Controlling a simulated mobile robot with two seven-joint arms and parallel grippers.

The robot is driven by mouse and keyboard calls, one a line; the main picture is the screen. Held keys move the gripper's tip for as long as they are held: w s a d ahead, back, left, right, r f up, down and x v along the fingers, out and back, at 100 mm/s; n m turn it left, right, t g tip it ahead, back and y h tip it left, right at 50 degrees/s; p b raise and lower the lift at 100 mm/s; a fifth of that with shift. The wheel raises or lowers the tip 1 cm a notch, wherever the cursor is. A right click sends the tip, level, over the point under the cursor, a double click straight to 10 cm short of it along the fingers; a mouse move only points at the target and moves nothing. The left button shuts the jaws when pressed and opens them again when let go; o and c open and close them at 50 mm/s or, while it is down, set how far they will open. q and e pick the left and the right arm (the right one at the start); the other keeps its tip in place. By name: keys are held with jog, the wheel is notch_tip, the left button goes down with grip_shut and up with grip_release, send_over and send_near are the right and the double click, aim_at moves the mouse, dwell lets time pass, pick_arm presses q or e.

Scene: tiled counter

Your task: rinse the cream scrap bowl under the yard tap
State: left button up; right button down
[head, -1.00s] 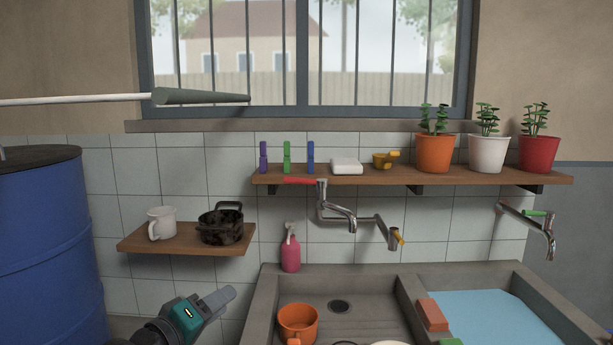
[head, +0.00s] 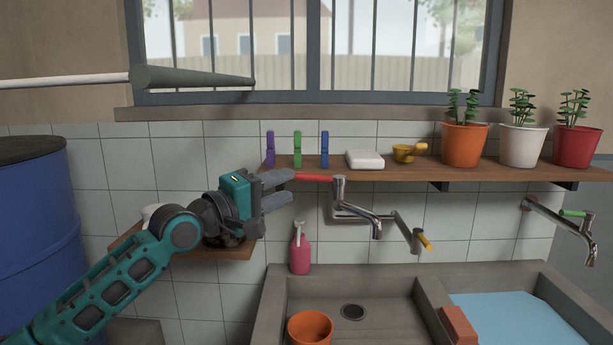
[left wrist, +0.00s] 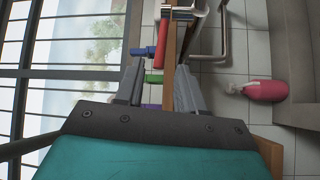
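Three taps are on the wall: one with a red lever (head: 316,178), one with a yellow lever (head: 423,242), and one with a green lever (head: 577,213) at the right. My left gripper (head: 291,186) is raised over the small shelf, open and empty. Its fingers point right, toward the red lever, close to its free end. In the left wrist view, the red lever (left wrist: 161,45) lies beyond and between the open fingertips (left wrist: 159,68); no contact is visible. My right gripper is not in view.
The sink's left basin (head: 390,312) holds an orange pot (head: 310,328); the right basin holds blue water (head: 515,318). A pink spray bottle (head: 300,255) stands behind the sink.

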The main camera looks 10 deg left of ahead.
aim_at(303, 179)
pick_arm(q)
jog(key=x, duration=0.7)
jog(key=shift+a, duration=0.1)
grip_shut()
dwell(0.5)
